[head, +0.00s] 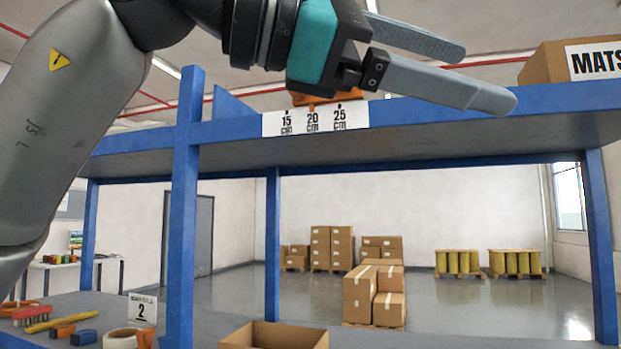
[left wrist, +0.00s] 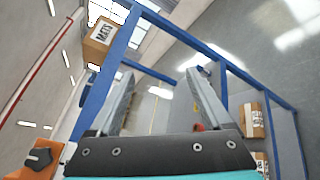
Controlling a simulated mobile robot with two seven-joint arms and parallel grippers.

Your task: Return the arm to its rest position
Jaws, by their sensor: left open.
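My left arm (head: 75,110) comes in from the left, raised across the top of the head view. Its gripper (head: 485,75) is open, with two grey fingers pointing right in front of the blue shelf's upper board (head: 560,100). In the left wrist view the gripper (left wrist: 160,80) shows its two fingers spread wide with nothing between them. The right gripper is not in view.
A card marked 15, 20 and 25 cm (head: 315,118) hangs on the upper board beneath the gripper. A MATS box (head: 550,64) stands at the right. The lower shelf holds tools, a tape roll (head: 120,339) and an open carton (head: 275,335).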

